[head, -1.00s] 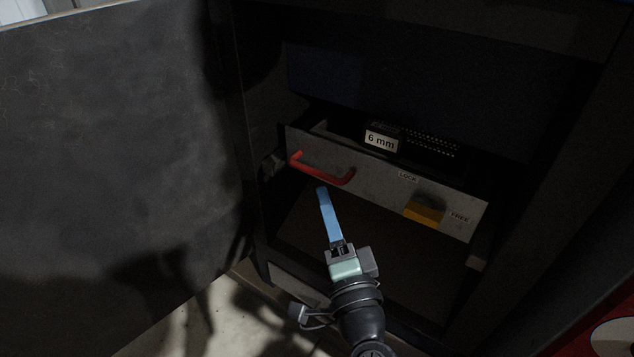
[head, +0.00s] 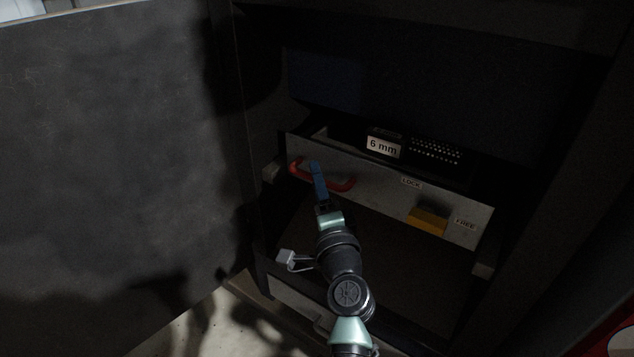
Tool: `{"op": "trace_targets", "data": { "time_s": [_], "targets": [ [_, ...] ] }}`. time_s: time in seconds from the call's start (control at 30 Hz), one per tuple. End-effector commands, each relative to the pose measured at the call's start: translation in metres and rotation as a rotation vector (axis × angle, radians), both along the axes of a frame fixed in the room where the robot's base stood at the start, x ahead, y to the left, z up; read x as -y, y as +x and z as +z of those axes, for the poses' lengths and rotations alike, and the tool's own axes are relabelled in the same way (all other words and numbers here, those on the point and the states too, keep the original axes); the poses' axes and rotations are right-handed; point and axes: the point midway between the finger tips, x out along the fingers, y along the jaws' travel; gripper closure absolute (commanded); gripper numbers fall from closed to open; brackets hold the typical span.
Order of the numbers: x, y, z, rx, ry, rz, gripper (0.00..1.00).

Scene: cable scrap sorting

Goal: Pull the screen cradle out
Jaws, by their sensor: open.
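The screen cradle (head: 382,188) is a grey drawer-like front in the dark cabinet, standing partly out. It has a red bar handle (head: 338,185) at its left. A yellow latch (head: 428,220) sits between the LOCK and FREE labels, at the lower right. A white "6 mm" tag (head: 383,147) stands behind the front, beside a perforated screen (head: 436,152). My gripper (head: 315,168) is open, its blue fingers at the left half of the red handle and covering part of it. Whether the handle lies between the fingers cannot be told.
A large dark door panel (head: 110,150) stands open at the left. The cabinet's right side wall (head: 545,190) runs close past the cradle's right end. Below the cradle is a dark opening. The light floor (head: 190,330) shows at the lower left.

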Motion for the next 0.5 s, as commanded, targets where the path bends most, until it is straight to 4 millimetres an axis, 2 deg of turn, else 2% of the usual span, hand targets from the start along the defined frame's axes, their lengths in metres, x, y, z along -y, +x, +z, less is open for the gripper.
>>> {"op": "trace_targets", "data": {
  "time_s": [0.1, 0.4, 0.5],
  "targets": [
    [-0.0016, 0.0063, 0.0007, 0.000, 0.000, 0.000, 0.53],
    [-0.0020, 0.0078, 0.0018, 0.000, 0.000, 0.000, 0.53],
    [-0.0019, 0.0077, 0.0017, 0.000, 0.000, 0.000, 0.69]
  ]
}}
